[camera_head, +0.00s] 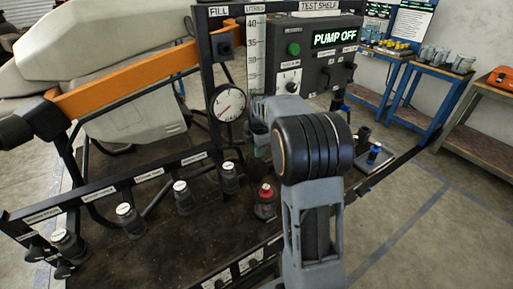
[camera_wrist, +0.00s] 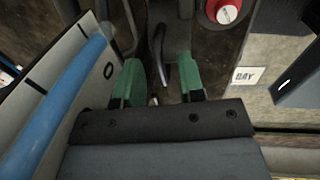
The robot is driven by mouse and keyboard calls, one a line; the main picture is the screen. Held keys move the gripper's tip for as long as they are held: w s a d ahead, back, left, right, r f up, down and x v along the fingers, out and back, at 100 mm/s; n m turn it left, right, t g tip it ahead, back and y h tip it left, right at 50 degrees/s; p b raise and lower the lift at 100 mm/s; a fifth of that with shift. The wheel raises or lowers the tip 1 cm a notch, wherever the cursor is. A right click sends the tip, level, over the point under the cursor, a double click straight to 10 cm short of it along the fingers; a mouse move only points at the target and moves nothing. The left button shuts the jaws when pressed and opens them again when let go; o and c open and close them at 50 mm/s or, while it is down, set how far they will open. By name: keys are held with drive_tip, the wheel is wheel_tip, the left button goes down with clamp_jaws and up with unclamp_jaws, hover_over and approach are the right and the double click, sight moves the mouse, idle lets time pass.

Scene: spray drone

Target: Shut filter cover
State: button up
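My gripper's two green fingers (camera_wrist: 158,82) show in the wrist view, spread apart with a gap between them. A dark curved bar or lever (camera_wrist: 157,48) shows in and beyond this gap; I cannot tell whether it touches a finger. In the head view my arm hides most of my gripper. A dark canister with a red top (camera_head: 265,201) stands upright left of my arm; a red cap (camera_wrist: 228,11) shows at the top of the wrist view, right of the fingers and apart from them. I cannot clearly make out which part is the filter cover.
The test shelf panel (camera_head: 321,50) reads PUMP OFF, with a round gauge (camera_head: 229,103) to its left. A white board with a blue tube (camera_wrist: 55,105) lies close left of my fingers. Open floor (camera_head: 430,235) is at right.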

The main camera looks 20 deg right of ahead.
clamp_jaws()
idle(0.3)
drive_tip(key=shift+b, duration=0.4)
